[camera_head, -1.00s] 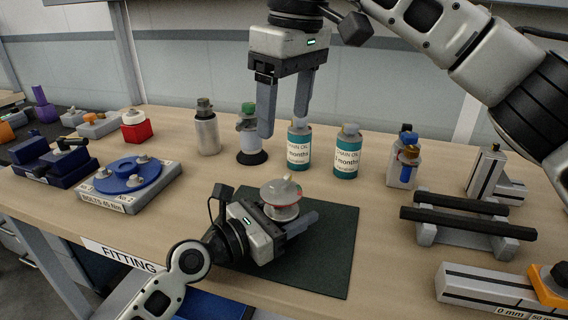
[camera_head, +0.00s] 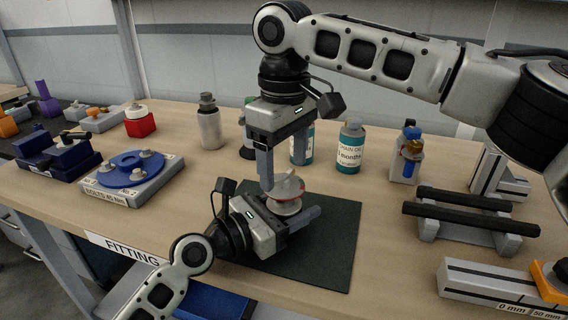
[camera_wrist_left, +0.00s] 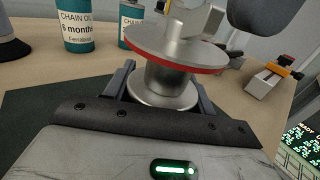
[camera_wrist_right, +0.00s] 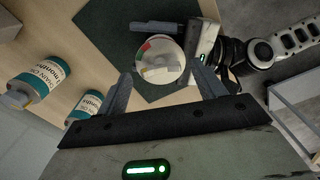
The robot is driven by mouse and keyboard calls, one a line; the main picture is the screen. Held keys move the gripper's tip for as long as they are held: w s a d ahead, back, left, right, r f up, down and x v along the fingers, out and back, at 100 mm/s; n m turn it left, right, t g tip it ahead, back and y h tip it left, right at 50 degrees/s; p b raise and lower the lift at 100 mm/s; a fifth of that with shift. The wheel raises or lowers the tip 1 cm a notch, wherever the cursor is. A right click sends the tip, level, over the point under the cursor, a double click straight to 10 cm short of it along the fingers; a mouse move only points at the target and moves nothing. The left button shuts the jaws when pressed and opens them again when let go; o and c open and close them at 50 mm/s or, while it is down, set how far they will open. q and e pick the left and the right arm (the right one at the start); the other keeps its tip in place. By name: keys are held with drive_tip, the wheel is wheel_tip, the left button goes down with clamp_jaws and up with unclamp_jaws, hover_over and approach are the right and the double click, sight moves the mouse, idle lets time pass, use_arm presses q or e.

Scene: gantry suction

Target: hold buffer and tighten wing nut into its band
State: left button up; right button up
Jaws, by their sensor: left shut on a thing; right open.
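The buffer (camera_head: 284,206) is a silver spool-like piece with a wide top disc and red rim, upright over the dark green mat (camera_head: 335,240). My left gripper (camera_head: 290,217) is shut on its lower neck, which also shows in the left wrist view (camera_wrist_left: 165,82). The wing nut (camera_wrist_left: 200,20) is a silver piece on top of the disc, partly cut off there. My right gripper (camera_head: 283,172) is open and points down just above the disc, its fingers either side of the top. In the right wrist view the disc's face (camera_wrist_right: 160,62) carries red, green and white marks.
Chain oil bottles (camera_head: 349,150) stand behind the mat. A blue round fixture (camera_head: 130,170) is at the left. A rack with two black bars (camera_head: 470,228) and a grey rail block (camera_head: 480,290) stand at the right.

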sight(284, 172)
drive_tip(key=shift+f, duration=0.45)
drive_tip(key=shift+c, duration=0.3)
drive_tip(key=c, duration=0.9)
drive_tip(key=m, duration=0.3)
drive_tip(key=shift+m, duration=0.3)
drive_tip(key=shift+c, duration=0.2)
drive_tip(key=shift+m, duration=0.9)
drive_tip(key=o, duration=1)
wheel_tip(284, 172, up, 12)
